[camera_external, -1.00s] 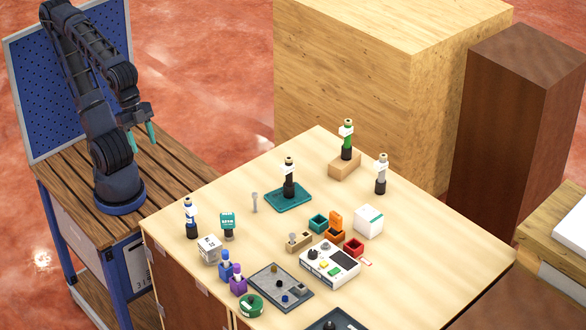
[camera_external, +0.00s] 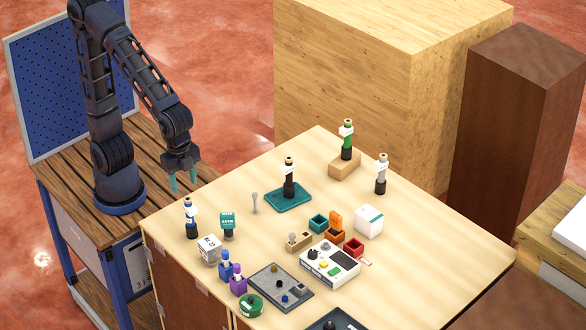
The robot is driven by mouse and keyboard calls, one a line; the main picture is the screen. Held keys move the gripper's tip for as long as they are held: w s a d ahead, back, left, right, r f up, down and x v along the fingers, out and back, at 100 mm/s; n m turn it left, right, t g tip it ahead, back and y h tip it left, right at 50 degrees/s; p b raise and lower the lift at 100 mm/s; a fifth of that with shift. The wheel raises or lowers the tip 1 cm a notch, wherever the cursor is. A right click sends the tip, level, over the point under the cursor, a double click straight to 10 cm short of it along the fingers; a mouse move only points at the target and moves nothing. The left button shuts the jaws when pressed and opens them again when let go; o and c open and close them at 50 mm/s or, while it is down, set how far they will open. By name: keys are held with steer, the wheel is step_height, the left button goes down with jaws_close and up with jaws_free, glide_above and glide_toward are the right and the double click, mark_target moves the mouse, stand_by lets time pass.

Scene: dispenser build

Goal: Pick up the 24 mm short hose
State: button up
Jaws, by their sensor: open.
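I cannot tell for certain which item is the 24 mm short hose; the labels are too small to read. Upright pieces with dark bases stand on the table: a blue-topped one (camera_external: 191,219) at the left corner, a black one (camera_external: 289,178) on a teal tray (camera_external: 274,201), a green one (camera_external: 347,141) on a wooden block (camera_external: 339,168), and a grey one (camera_external: 381,176). A teal labelled piece (camera_external: 228,222) stands near the left edge. My gripper (camera_external: 184,183) is open and empty, teal fingers down, above and behind the blue-topped piece, touching nothing.
A white labelled cube (camera_external: 208,251), blue (camera_external: 226,268) and purple (camera_external: 238,282) pieces and a green round piece (camera_external: 250,306) crowd the front left. A dark tray (camera_external: 268,281), white device (camera_external: 330,264) and small coloured boxes (camera_external: 335,232) fill the middle. The right side is clear.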

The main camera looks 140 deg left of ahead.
mark_target(189, 205)
steer(key=shift+w+a+f, duration=0.15)
steer(key=shift+w+f, duration=0.4)
steer(key=shift+w, duration=0.1)
steer(key=shift+f, duration=0.3)
steer(key=shift+s+f, duration=0.1)
steer(key=shift+f, duration=5.05)
steer(key=shift+c, duration=0.4)
jaws_close()
